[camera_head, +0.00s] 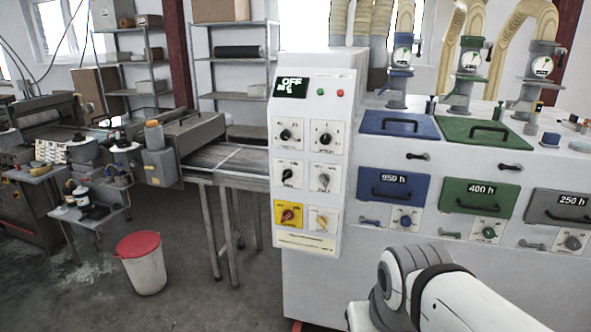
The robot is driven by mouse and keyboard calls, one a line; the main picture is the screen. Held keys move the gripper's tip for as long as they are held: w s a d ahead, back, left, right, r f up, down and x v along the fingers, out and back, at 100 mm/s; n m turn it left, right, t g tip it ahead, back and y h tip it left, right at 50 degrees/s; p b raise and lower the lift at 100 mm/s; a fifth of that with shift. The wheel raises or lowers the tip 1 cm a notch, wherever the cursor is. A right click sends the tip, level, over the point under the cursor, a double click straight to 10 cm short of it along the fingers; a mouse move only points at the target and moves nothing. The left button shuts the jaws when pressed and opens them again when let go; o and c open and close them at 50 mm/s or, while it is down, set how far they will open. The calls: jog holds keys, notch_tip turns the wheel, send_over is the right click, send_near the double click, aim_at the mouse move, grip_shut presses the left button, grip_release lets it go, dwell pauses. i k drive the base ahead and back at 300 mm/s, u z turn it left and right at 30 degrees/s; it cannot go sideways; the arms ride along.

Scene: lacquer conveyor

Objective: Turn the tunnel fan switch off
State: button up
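A white control panel (318,112) stands in the middle of the view, with a dark display (292,88) reading OFF above a small temperature. Below it are rotary knobs in three rows of two. The top row has a left black knob (285,135) and a right black knob (325,138). The middle row has a black knob (287,174) and a grey knob (323,180). The bottom row has a red knob (287,215) on a yellow plate and a yellow knob (321,222). Labels are too small to read, so I cannot tell which is the tunnel fan switch. My gripper is out of view.
My white arm fills the bottom right, before the white cabinet with a blue drawer (392,189), green drawer (468,201) and grey drawer (570,209). A conveyor (240,160) runs left of the panel. A red-lidded bin (143,268) stands on open floor.

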aim_at(287, 174)
jog(key=z, duration=0.2)
jog(key=i, duration=1.4)
jog(key=u, duration=0.7)
